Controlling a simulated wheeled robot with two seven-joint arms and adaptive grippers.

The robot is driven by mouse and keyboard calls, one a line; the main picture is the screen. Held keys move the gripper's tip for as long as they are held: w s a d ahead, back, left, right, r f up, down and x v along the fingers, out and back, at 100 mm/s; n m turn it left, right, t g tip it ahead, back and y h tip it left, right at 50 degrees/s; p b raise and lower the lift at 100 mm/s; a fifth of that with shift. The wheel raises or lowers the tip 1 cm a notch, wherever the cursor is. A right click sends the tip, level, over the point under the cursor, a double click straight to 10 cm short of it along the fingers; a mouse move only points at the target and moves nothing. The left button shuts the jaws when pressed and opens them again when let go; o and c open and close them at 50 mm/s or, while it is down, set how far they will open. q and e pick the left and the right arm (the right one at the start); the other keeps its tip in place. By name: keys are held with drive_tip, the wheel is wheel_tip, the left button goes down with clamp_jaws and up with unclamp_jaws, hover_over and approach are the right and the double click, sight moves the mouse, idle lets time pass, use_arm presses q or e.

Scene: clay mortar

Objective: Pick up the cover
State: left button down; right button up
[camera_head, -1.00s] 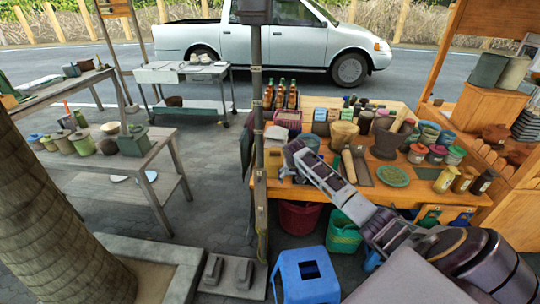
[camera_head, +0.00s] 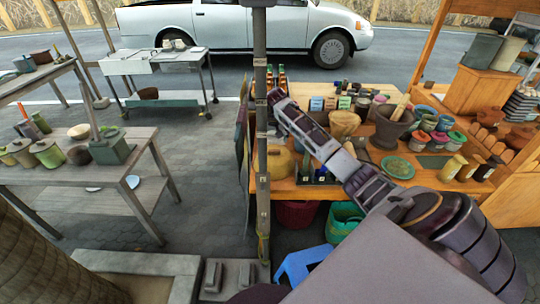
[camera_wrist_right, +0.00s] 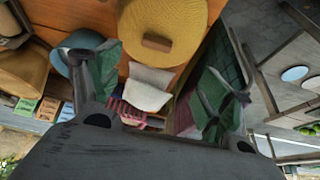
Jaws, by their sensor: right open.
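The likely cover is a round yellow woven piece with a small brown handle (camera_wrist_right: 165,30), at the top of the right wrist view. In the head view a rounded yellow thing (camera_head: 279,161), probably the same piece, sits at the table's left end, beside the post and partly hidden by it. My right gripper (camera_head: 274,97) is above and behind it in the picture, at the end of my outstretched arm. In the wrist view the right gripper (camera_wrist_right: 160,85) has its fingers spread wide, with the yellow piece beyond them and apart. My left gripper is not in view.
The orange table (camera_head: 400,185) carries a mortar (camera_head: 391,127), a tan pot (camera_head: 344,124), a green plate (camera_head: 398,167) and several jars. A metal post (camera_head: 262,150) stands close to the gripper. Dark glass bottles (camera_head: 283,78) stand behind. A blue stool (camera_head: 300,262) is in front.

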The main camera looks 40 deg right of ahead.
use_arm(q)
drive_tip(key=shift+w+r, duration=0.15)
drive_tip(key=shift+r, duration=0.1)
use_arm(e)
hover_over(274, 150)
drive_tip(key=s+a, duration=0.2)
drive_tip(key=shift+w+f, duration=0.1)
drive_tip(key=shift+f, duration=3.65)
drive_tip(key=shift+d+p+x, duration=0.25)
drive_tip(key=shift+p+x, duration=0.2)
drive_tip(key=shift+x, duration=0.85)
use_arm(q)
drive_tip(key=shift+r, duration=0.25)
use_arm(e)
drive_tip(key=shift+x, duration=1.25)
drive_tip(key=c, duration=1.5)
drive_tip(key=shift+r, duration=0.1)
